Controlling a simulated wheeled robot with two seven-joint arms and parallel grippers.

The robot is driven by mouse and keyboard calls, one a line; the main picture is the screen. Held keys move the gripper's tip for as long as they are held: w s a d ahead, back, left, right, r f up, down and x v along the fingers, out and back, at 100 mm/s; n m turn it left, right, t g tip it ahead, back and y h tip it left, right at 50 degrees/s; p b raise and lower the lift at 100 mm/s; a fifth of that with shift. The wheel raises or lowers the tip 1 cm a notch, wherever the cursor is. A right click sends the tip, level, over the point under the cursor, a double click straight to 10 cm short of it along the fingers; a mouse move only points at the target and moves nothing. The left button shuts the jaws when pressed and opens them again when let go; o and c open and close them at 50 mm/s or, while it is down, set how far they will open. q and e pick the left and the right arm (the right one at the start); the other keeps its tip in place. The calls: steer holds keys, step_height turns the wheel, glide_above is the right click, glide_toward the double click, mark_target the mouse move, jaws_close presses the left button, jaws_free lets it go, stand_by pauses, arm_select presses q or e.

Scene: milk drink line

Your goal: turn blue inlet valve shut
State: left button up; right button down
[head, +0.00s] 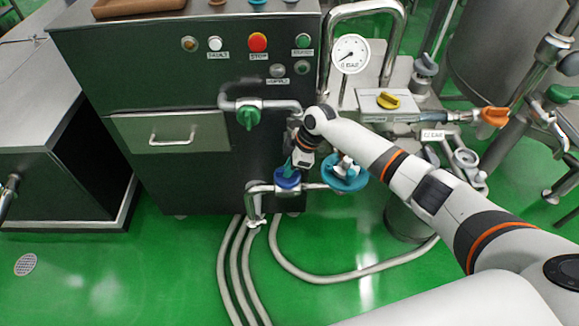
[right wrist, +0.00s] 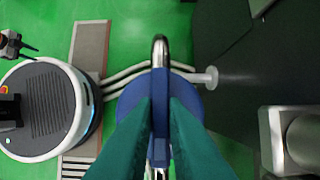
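The blue inlet valve (head: 287,178) sits low on the pipe in front of the dark machine cabinet. In the right wrist view its round blue body (right wrist: 128,98) lies below the fingers, with a blue handle bar across its middle. My right gripper (head: 302,162) reaches down onto it from above. In the right wrist view the green fingers (right wrist: 160,108) lie on both sides of the blue bar and appear closed on it. The fingers hide part of the valve. What looks like my left gripper (right wrist: 18,46) is small at the left edge of the right wrist view; its opening is unclear.
A teal round handwheel (head: 345,174) is close right of the blue valve. A green valve (head: 248,116) is above left on a bent pipe. A pressure gauge (head: 350,54), yellow knob (head: 388,100) and orange valve (head: 495,117) stand right. Hoses (head: 345,276) lie on the green floor.

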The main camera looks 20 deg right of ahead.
steer(key=shift+s+r+m+p, duration=0.1)
steer(key=shift+r+m+p, duration=0.1)
steer(key=shift+m+p, duration=0.6)
steer(key=m+t+p, duration=0.1)
steer(key=m+p, duration=0.1)
steer(key=p, duration=0.1)
steer(key=m+t+h+p, duration=0.1)
steer(key=m+p, duration=0.2)
steer(key=p, duration=0.1)
steer(key=m+h+p, duration=0.1)
steer(key=m+p, duration=0.2)
steer(key=shift+s+a+r+t+p, duration=0.15)
steer(key=shift+a+t+p, duration=0.1)
steer(key=shift+t+p, duration=0.15)
steer(key=m+p, duration=0.1)
steer(key=m, duration=0.1)
steer(key=m+h+p, duration=0.1)
steer(key=shift+a+m+h, duration=0.15)
steer(key=shift+m+h, duration=0.15)
steer(key=shift+m, duration=0.1)
steer(key=shift+f+m+t+h+p, duration=0.15)
steer(key=shift+m+h+p, duration=0.1)
steer(key=shift+m, duration=0.35)
steer(key=shift+f+m+t+h+p, duration=0.15)
steer(key=shift+m+h+p, duration=0.1)
steer(key=shift+m, duration=0.35)
steer(key=shift+m+h, duration=0.4)
steer(key=shift+m, duration=0.6)
steer(key=c, duration=1.5)
jaws_free()
